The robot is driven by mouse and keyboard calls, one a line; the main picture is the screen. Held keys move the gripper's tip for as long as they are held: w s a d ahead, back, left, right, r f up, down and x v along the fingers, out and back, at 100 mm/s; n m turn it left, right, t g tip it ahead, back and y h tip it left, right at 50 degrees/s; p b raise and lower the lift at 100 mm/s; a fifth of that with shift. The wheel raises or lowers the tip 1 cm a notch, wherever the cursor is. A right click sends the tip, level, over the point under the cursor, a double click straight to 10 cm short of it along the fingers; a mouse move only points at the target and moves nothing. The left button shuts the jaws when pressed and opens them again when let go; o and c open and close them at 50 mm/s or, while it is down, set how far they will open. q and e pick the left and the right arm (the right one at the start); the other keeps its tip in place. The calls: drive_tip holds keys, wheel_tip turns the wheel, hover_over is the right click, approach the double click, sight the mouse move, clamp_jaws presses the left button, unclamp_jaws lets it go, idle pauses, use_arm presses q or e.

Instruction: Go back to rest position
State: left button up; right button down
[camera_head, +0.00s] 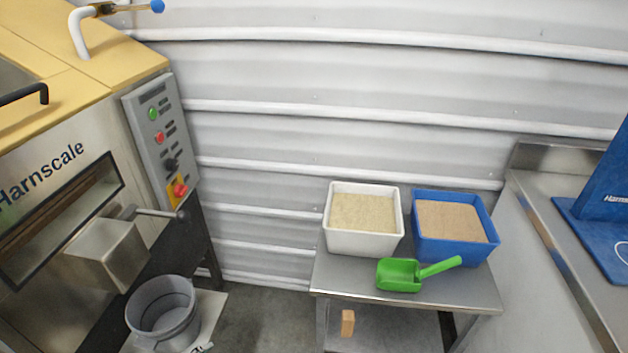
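Neither of my grippers shows in the head view, and no part of my arms can be made out. A green scoop (399,274) lies on the small metal table (330,277), in front of two bins, with its handle pointing right. The white bin (364,243) holds pale granular material. The blue bin (455,250) to its right holds browner granular material. The yellow and steel hopper machine (60,150) marked Harnscale stands at the left.
A control panel (160,135) with buttons is on the machine's side. A grey bucket (163,312) stands below the machine's chute (106,252). A steel counter (560,235) with a blue device (606,205) is at the right. Bare floor (262,318) lies between bucket and table.

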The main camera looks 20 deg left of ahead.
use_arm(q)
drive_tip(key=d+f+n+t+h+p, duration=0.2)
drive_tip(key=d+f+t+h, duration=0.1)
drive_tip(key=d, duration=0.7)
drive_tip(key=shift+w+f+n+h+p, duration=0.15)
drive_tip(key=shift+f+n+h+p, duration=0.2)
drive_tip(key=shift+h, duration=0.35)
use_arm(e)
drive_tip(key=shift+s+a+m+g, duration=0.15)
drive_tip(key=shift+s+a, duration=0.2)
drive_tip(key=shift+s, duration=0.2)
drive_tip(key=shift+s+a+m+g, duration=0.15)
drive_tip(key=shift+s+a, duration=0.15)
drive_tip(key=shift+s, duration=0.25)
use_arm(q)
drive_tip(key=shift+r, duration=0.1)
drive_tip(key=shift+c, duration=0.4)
